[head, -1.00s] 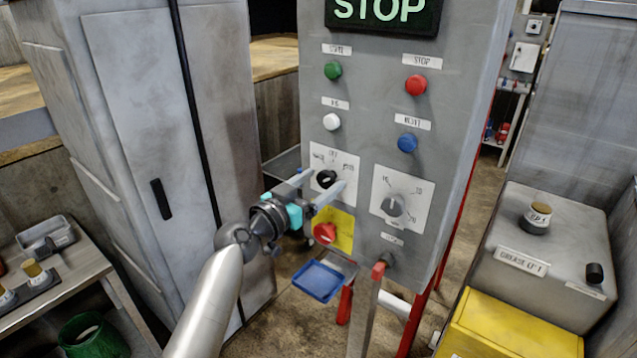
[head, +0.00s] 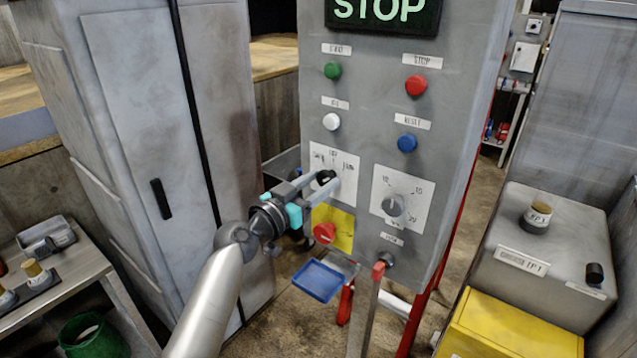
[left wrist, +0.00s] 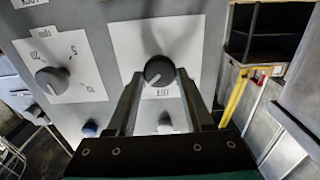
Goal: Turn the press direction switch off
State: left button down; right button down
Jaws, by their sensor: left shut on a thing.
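The press direction switch is a black rotary knob (head: 326,176) on a white label plate (head: 346,188), on the front of the grey control panel. My left gripper (head: 322,181) reaches it from the lower left and is shut on the knob. In the left wrist view the knob (left wrist: 159,72) lies between the fingertips of my left gripper (left wrist: 159,76). This view is upside down, with a small printed word just below the knob. The knob's pale mark seems to slant to the lower left there. My right gripper is not in view.
A red knob on a yellow plate (head: 343,240) sits just below, and a grey dial (head: 394,205) to the right. Green (head: 333,71), red (head: 416,85), white (head: 331,122) and blue (head: 407,143) buttons are above. A tall grey cabinet (head: 135,110) stands left of my arm.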

pick_arm(q)
jog(key=shift+n, duration=0.3)
jog(key=n, duration=0.3)
jog(key=shift+f+n+b, duration=0.1)
jog(key=shift+n+b, duration=0.3)
jog(key=n, duration=0.5)
jog(key=shift+w+a, duration=0.1)
jog(key=shift+n, duration=0.3)
jog(key=shift+c, duration=1.5)
grip_release()
jog(key=b+v, duration=0.1)
jog(key=v, duration=1.4)
jog(key=shift+a, duration=0.1)
